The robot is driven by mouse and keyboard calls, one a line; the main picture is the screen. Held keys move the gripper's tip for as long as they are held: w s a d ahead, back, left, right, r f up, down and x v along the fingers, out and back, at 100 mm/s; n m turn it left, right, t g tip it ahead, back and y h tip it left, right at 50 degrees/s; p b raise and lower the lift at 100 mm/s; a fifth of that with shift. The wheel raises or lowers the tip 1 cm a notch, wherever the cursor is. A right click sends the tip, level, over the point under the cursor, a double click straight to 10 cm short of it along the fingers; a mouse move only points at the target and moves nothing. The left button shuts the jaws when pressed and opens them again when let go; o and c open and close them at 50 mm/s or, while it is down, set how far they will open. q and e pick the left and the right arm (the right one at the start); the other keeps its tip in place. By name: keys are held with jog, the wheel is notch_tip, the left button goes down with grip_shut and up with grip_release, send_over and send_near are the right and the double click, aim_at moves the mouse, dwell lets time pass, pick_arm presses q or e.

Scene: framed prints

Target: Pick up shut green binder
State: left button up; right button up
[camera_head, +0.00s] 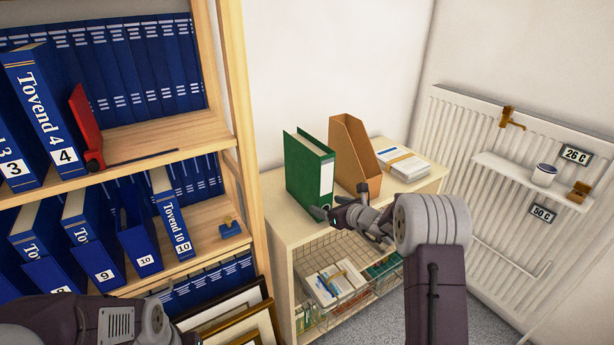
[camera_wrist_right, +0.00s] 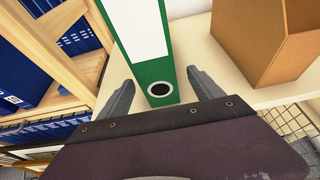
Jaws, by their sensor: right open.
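The shut green binder (camera_head: 307,168) stands upright on top of the low pale wooden cabinet, its white-labelled spine toward the front. In the right wrist view the binder (camera_wrist_right: 160,72) shows its spine with a dark finger hole near the bottom. My right gripper (camera_head: 325,213) is at the lower front of the binder. In the right wrist view the right gripper (camera_wrist_right: 163,82) is open, with one finger on each side of the spine and the binder between them. My left arm shows at the lower left of the head view, but its gripper is not visible.
A brown magazine file (camera_head: 352,155) stands right of the binder, with a paper stack (camera_head: 404,163) beyond it. A tall bookshelf (camera_head: 238,90) of blue volumes rises at left. A radiator (camera_head: 460,130) with a small shelf is at right. A wire basket (camera_head: 335,285) sits below the cabinet top.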

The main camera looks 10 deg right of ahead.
jog(key=x, duration=0.5)
jog(key=shift+w+a+f, duration=0.25)
jog(key=shift+s+r, duration=0.1)
jog(key=c, duration=0.3)
grip_shut()
